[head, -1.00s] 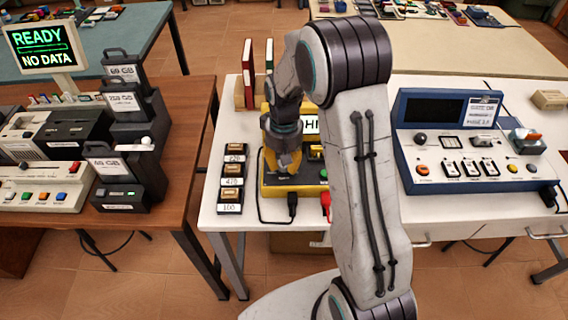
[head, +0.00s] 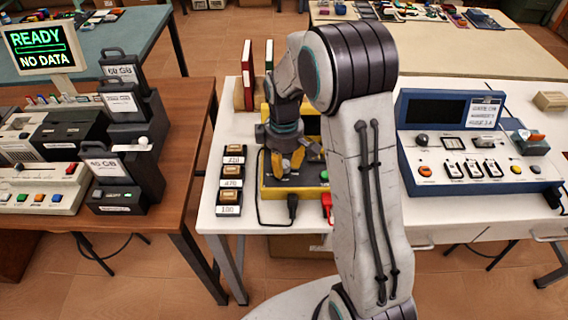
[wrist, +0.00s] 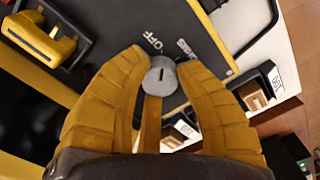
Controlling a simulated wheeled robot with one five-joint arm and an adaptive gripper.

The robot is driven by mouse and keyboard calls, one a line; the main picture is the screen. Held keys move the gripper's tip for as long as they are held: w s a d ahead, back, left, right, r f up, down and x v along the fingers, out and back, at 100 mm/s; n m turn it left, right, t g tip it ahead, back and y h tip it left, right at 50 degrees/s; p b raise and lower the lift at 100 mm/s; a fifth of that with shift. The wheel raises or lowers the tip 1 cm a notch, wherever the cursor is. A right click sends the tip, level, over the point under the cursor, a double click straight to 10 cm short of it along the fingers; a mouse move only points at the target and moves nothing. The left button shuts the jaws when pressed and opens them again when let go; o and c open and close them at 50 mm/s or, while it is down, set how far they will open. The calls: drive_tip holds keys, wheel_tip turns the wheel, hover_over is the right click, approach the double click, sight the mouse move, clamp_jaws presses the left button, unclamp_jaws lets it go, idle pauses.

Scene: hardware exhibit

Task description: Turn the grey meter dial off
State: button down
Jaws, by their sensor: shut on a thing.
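The yellow-framed meter (head: 268,190) with a dark face stands on the white table, partly hidden behind my arm. In the wrist view its face (wrist: 215,88) carries an "OFF" label and a second label beside it. The small round grey dial (wrist: 160,76) sits just below these labels. My gripper (wrist: 158,72) is shut on the dial, with one yellow finger at each side of it. The dial's pointing direction is hard to tell.
Small labelled component boxes (head: 231,183) stand left of the meter. A black plug (head: 292,206) with a cable and a red clip (head: 327,207) are at its front. A blue instrument (head: 455,190) is to the right, beyond my arm.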

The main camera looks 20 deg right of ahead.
sight(284, 163)
drive_tip(key=shift+s+f+n, duration=0.1)
drive_tip(key=shift+n, duration=0.3)
idle(0.3)
drive_tip(key=c, duration=0.8)
unclamp_jaws()
wheel_tip(284, 163, up, 12)
drive_tip(key=shift+r, duration=0.1)
idle(0.4)
